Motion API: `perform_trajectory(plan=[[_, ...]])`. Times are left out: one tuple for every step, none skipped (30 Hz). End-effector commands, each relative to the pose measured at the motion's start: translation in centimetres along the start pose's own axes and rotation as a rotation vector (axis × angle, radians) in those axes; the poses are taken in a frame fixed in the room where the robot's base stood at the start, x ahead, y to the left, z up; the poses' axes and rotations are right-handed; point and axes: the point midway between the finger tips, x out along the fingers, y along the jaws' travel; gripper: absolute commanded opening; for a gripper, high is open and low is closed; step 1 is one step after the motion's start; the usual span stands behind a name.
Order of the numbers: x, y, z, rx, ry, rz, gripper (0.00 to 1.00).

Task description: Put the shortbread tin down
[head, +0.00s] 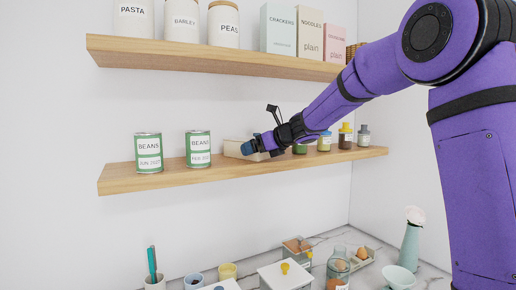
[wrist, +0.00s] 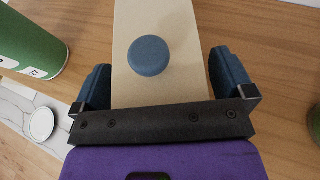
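The shortbread tin, a long cream box (head: 234,149), is on the lower shelf, right of the bean cans; no label is readable. In the wrist view the tin (wrist: 128,85) runs between my fingers, with a round blue knob (wrist: 148,56) on top. My gripper (head: 261,146) is at the tin's right part and hides that end in the head view. In the wrist view my gripper (wrist: 160,78) has its blue fingers wide apart, one on each side of the tin. A narrow gap shows at the right finger; the left finger is very close to the tin's side.
Two green bean cans (head: 149,153) (head: 198,149) stand left of the tin on the lower shelf (head: 180,175). Small jars (head: 345,136) stand right, behind my arm. An upper shelf (head: 200,55) holds canisters and boxes. The marble counter (head: 330,240) below is crowded.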

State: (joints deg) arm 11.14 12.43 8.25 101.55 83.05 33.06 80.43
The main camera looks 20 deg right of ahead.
Motion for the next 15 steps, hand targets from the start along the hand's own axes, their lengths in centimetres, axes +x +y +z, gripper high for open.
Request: perform_trajectory(plan=[[0.0,0.0,0.0,0.0,0.0,0.0,1.0],[0.0,0.0,0.1,0.0,0.0,0.0,1.0],[-0.1,0.0,0.2,-0.001,-0.001,0.0,1.0],[-0.1,0.0,0.3,-0.001,-0.001,0.0,1.0],[-0.3,0.0,0.4,0.0,-0.001,-0.001,1.0],[-0.7,0.0,0.4,0.0,-0.001,-0.002,1.0],[-1.1,0.0,0.4,0.0,-0.001,-0.003,1.0],[-1.5,-0.1,0.4,0.0,-0.001,-0.003,1.0],[-2.1,-0.1,0.4,0.0,-0.001,-0.003,1.0],[-2.7,0.0,0.4,-0.001,-0.002,-0.003,1.0],[-3.2,0.0,0.4,-0.001,-0.002,-0.003,1.0],[-4.0,0.0,0.4,-0.001,-0.001,-0.004,1.0],[-4.7,0.0,0.4,-0.002,-0.002,-0.003,1.0],[-5.3,0.0,0.4,-0.002,-0.002,-0.003,1.0],[-6.2,-0.1,0.4,-0.001,-0.002,-0.004,1.0]])
